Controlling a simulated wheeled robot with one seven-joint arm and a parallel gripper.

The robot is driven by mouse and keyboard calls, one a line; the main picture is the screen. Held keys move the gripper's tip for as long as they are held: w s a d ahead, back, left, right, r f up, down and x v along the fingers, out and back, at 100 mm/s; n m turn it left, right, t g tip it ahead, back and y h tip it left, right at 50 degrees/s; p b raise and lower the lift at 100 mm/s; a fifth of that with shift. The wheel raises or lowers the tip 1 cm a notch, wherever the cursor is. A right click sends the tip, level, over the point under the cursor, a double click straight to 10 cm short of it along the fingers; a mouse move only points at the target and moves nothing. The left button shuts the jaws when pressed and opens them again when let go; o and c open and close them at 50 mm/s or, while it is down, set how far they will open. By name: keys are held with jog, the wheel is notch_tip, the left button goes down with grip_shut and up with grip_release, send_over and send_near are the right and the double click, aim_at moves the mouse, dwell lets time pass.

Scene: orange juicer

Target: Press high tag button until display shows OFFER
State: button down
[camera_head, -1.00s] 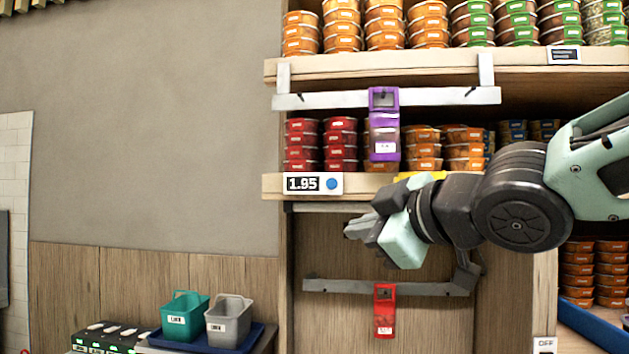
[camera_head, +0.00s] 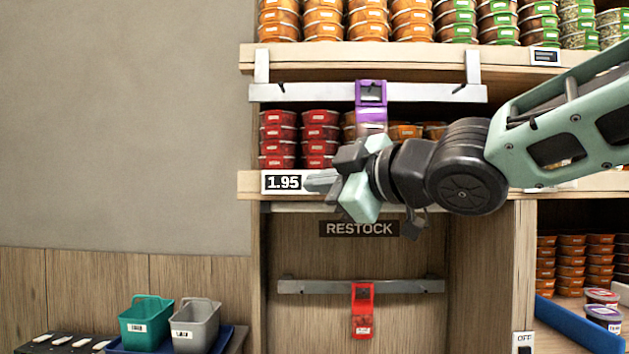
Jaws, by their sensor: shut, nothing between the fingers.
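The high tag (camera_head: 283,182) is a white label on the front edge of the middle shelf. Its dark display reads 1.95. The blue button at its right end is hidden behind my gripper. My gripper (camera_head: 309,184) is shut and empty, its fingertips pointing left across the right part of the tag. I cannot tell whether the fingertips touch it. A dark RESTOCK sign (camera_head: 359,229) shows just below the shelf.
A purple packet (camera_head: 371,96) hangs on the upper metal rail (camera_head: 300,92), partly behind my arm. A red packet (camera_head: 362,312) hangs on the lower rail. Stacked tubs fill the shelves. Teal (camera_head: 146,322) and grey (camera_head: 195,326) baskets stand lower left. The wall at left is bare.

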jog(key=w+p, duration=0.3)
jog(key=w, duration=0.4)
jog(key=shift+w+d, duration=0.15)
jog(key=shift+w, duration=0.05)
dwell(1.9)
jog(key=shift+w, duration=0.45)
jog(key=shift+w+p, duration=0.4)
dwell(0.6)
jog(key=shift+s, duration=0.1)
jog(key=shift+s+b, duration=0.4)
jog(key=shift+s, duration=0.35)
jog(key=shift+s, duration=0.1)
jog(key=shift+s+b, duration=1.15)
jog(key=shift+s, duration=1.25)
